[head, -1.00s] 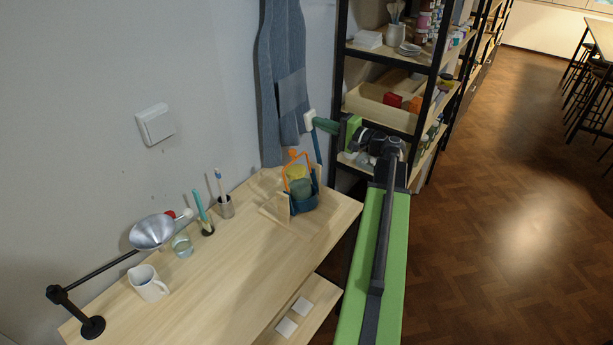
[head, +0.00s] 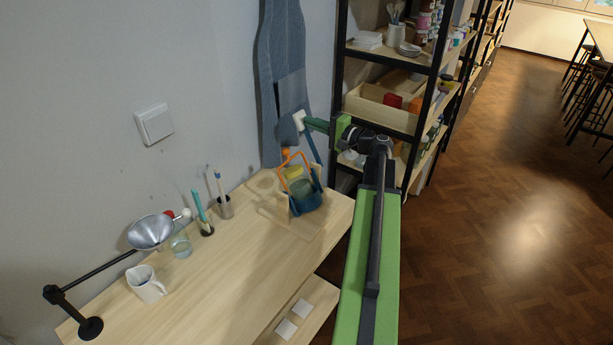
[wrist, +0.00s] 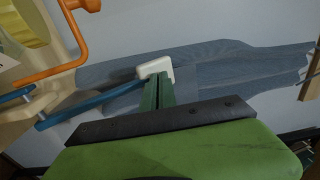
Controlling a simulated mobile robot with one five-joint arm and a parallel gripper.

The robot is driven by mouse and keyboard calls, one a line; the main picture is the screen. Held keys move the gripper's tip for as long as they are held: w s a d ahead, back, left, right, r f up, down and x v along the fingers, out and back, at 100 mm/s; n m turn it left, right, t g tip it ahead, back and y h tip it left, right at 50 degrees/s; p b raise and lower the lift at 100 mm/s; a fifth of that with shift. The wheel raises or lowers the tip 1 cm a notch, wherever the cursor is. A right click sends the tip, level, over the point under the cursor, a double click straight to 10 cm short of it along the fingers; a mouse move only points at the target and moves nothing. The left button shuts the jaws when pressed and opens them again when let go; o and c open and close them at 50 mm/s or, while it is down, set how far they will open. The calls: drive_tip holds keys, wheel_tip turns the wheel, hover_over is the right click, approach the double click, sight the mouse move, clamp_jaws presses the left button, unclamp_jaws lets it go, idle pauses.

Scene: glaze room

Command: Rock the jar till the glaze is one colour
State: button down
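The jar (head: 302,188) sits in a blue cradle (head: 308,203) on a wooden stand (head: 268,207) at the table's far corner. Its lower part looks grey-green and its upper part yellow; I cannot tell whether the yellow is lid or glaze. An orange clamp (head: 284,160) arches over it, also close at left in the wrist view (wrist: 45,76). A blue lever (head: 311,146) rises from the cradle to a white handle (head: 299,120). My gripper (head: 306,123) appears shut on this handle; its green fingers meet it in the wrist view (wrist: 158,82). The jar leans left.
A blue-grey apron (head: 285,85) hangs on the wall behind the handle. A shelf rack (head: 340,80) stands just right of it. The table's front is clear.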

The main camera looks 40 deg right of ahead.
drive_tip(key=shift+w+a+f+b, duration=0.15)
drive_tip(key=shift+w+f+b, duration=0.4)
drive_tip(key=shift+w, duration=0.2)
drive_tip(key=shift+s+r+p, duration=0.3)
drive_tip(key=shift+r+p, duration=0.05)
drive_tip(key=shift+p, duration=0.1)
drive_tip(key=shift+s+d+r+p, duration=0.15)
drive_tip(key=shift+s+r+p, duration=0.15)
drive_tip(key=shift+s, duration=0.25)
drive_tip(key=shift+s+d+r+p, duration=0.15)
drive_tip(key=shift+s+r+p, duration=0.1)
drive_tip(key=shift+s, duration=0.3)
drive_tip(key=v, duration=0.6)
drive_tip(key=shift+r, duration=0.25)
drive_tip(key=shift+x, duration=1.85)
drive_tip(key=shift+f, duration=0.1)
